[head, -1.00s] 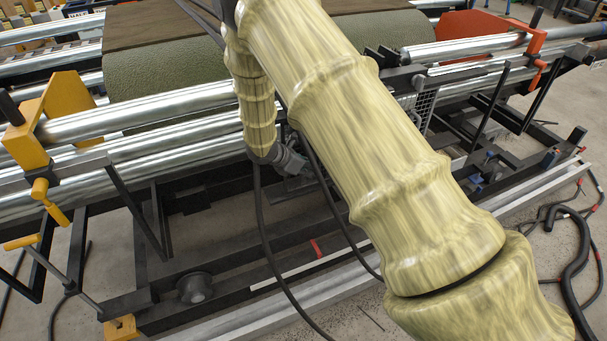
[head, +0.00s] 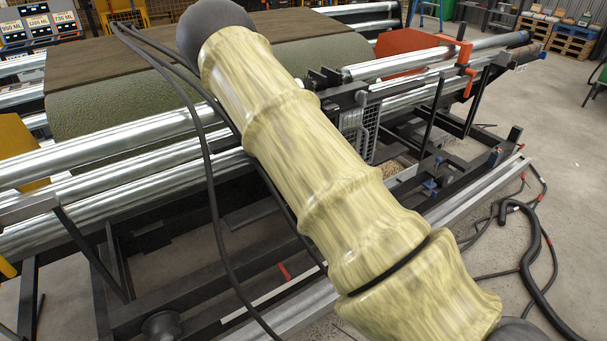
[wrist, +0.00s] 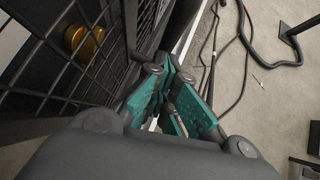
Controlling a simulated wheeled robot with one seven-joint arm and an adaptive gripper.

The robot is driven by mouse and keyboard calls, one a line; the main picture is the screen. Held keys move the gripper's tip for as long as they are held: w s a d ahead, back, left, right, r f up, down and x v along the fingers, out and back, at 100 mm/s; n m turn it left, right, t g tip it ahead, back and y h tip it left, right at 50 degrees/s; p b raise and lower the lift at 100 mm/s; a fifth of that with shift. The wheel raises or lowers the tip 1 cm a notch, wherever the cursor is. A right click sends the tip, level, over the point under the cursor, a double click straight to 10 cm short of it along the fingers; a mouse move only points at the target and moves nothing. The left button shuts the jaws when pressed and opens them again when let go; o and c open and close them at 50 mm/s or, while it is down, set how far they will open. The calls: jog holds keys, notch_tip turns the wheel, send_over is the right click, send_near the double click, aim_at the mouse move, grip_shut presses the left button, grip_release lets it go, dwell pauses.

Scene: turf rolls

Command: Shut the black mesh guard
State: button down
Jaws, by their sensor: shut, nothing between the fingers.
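The black mesh guard (wrist: 65,65) fills the left of the wrist view as dark bars in a grid, with a brass-coloured round part (wrist: 83,40) visible through it. My gripper (wrist: 170,75) shows there with teal fingers brought together and nothing between them. It is just right of the mesh's edge; I cannot tell whether it touches it. In the head view a mesh panel (head: 352,125) shows on the near side of the machine, partly behind my arm. My gripper is hidden in that view. How far the guard stands open is unclear.
The machine has long metal rollers (head: 120,145) and a green turf roll (head: 120,95) on top. Black hoses (head: 535,250) lie on the concrete floor at the right, also seen in the wrist view. An orange bracket (head: 415,50) stands farther along. Open floor lies right of the machine.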

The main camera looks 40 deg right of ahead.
jog(key=shift+s+d+r, duration=0.1)
jog(key=shift+d+r, duration=0.05)
jog(key=shift+d, duration=0.2)
jog(key=shift+a, duration=0.1)
jog(key=s+a+r, duration=0.1)
jog(key=a+r, duration=0.5)
jog(key=a, duration=0.5)
jog(key=shift+s+a+r+b, duration=0.15)
jog(key=shift+a+r+b, duration=0.1)
jog(key=shift+r+b, duration=0.2)
jog(key=shift+f, duration=0.15)
